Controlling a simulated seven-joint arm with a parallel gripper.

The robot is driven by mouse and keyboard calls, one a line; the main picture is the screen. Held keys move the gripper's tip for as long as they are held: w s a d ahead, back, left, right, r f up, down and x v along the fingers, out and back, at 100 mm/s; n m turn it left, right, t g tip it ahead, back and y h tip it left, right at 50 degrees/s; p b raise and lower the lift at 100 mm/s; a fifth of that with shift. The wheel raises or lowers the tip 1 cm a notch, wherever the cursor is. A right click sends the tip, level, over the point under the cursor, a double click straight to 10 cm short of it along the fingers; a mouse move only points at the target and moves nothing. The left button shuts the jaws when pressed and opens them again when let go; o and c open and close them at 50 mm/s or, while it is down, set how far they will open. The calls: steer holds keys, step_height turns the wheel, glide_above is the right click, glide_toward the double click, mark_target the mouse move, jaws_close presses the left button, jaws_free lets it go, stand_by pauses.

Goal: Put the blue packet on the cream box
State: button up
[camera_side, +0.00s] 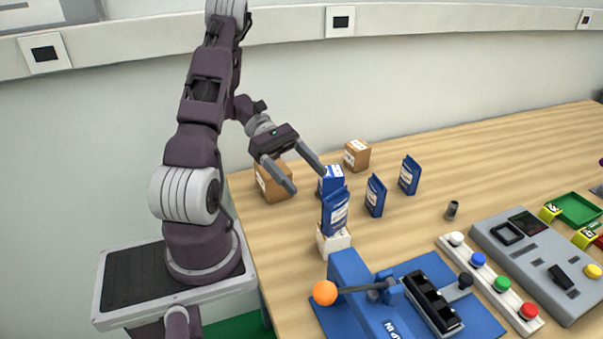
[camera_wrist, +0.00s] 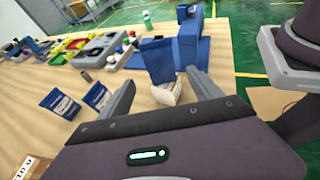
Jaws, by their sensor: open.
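A blue packet (camera_side: 335,212) with a white label stands on the cream box (camera_side: 334,241), covering most of its top, in the side view. In the wrist view, the packet (camera_wrist: 158,60) appears over the cream box (camera_wrist: 168,94), beyond my fingers. My gripper (camera_side: 308,180) is open and empty, behind and above the packet, apart from it. In the wrist view its fingers (camera_wrist: 160,97) are spread wide. Two more blue packets, one nearer (camera_side: 375,196) and one farther (camera_side: 409,175), stand on the table to the right.
A blue-and-white item (camera_side: 331,177) is behind the packet, partly hidden. Brown boxes stand at the back, one left (camera_side: 273,183) and one right (camera_side: 357,155). A blue fixture with an orange ball (camera_side: 325,293) is in front. A button strip (camera_side: 490,282) and grey panel (camera_side: 538,262) lie right.

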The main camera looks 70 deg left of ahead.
steer(key=s+d+r+m+y, duration=0.4)
steer(key=d+r+m+y, duration=0.2)
steer(key=d+m, duration=0.3)
steer(key=s+d+r+m+y, duration=0.4)
steer(key=d+r+m+y, duration=0.2)
steer(key=d+r+m, duration=0.3)
steer(key=m, duration=0.4)
steer(key=shift+s+r, duration=0.25)
